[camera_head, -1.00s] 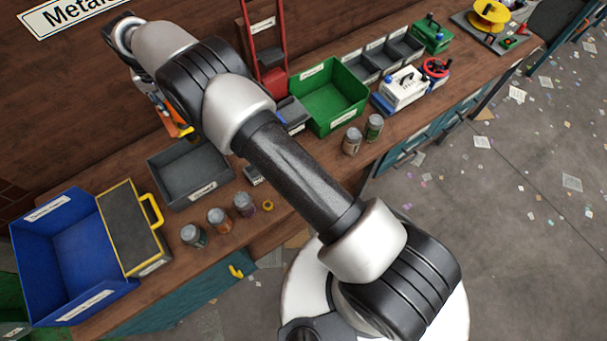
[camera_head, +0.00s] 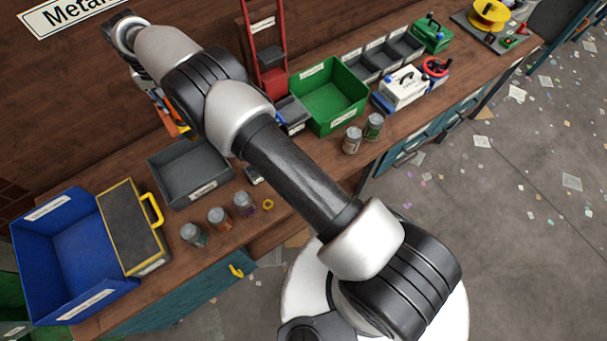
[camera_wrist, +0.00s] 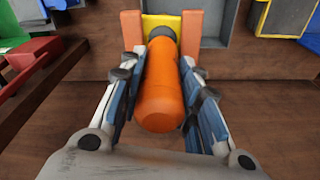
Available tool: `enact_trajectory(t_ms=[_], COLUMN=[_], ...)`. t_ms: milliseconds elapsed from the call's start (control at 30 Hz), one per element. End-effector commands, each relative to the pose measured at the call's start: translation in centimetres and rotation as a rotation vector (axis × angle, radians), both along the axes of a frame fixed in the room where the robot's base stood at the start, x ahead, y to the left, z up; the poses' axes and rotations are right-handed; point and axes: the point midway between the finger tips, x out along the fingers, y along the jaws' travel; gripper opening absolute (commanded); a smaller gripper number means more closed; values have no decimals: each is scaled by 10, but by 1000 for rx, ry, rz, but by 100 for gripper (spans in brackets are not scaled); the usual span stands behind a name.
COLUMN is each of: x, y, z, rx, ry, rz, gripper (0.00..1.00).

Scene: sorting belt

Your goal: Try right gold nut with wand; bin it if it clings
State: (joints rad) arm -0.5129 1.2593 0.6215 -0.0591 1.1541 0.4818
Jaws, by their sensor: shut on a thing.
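In the wrist view my gripper (camera_wrist: 160,105) is closed around an orange wand handle (camera_wrist: 158,90), with blue-padded fingers on both sides. The wand's dark far end meets a holder with a yellow block and two orange posts (camera_wrist: 131,30); I cannot tell whether it still rests in it. In the head view my arm hides most of the gripper and wand; a bit of orange (camera_head: 178,128) shows beside it. A gold nut (camera_head: 267,205) lies flat on the bench near the front edge, right of several jars and apart from the gripper.
A blue bin (camera_head: 85,240), a black-and-yellow case (camera_head: 130,225), a grey tray (camera_head: 190,172) and a green bin (camera_head: 330,95) stand on the bench. Jars (camera_head: 194,235) line the front edge. A red hand-truck-like frame (camera_head: 268,50) stands behind.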

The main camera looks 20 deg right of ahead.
Motion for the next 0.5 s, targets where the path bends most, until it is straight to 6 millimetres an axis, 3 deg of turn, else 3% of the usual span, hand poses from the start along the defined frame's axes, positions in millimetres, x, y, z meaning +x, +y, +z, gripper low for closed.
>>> enact_trajectory(t_ms=[500], x=[1], y=[0], z=[11], rx=[1], ry=[-3], rz=[0], gripper=[2])
